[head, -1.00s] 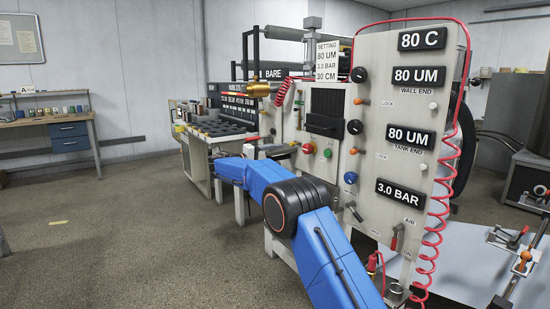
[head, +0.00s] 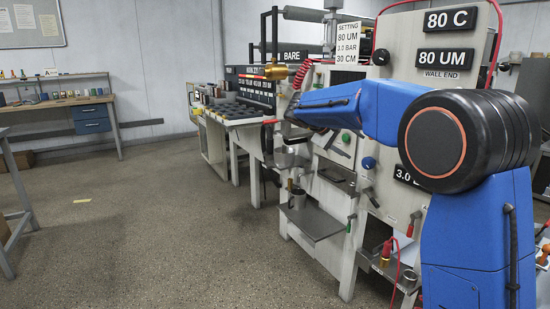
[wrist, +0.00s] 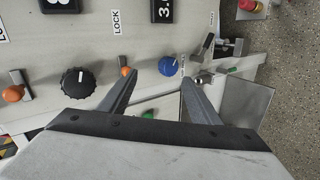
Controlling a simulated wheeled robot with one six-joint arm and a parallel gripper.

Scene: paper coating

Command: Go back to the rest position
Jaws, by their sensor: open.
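My gripper (wrist: 158,82) is open in the wrist view, with nothing between its two grey fingers. It is in front of the grey control panel (wrist: 105,40), with a blue knob (wrist: 168,66) just past the fingertips. I cannot tell the gap to the panel. In the head view my blue arm is folded, with its big black joint at the right and a link reaching left across the panel. My gripper cannot be made out clearly there.
The panel's black knob (wrist: 78,82) and the 80 UM display (head: 448,55) are near my arm. A metal shelf (head: 310,222) sticks out low from the machine. A workbench (head: 60,105) stands at the left.

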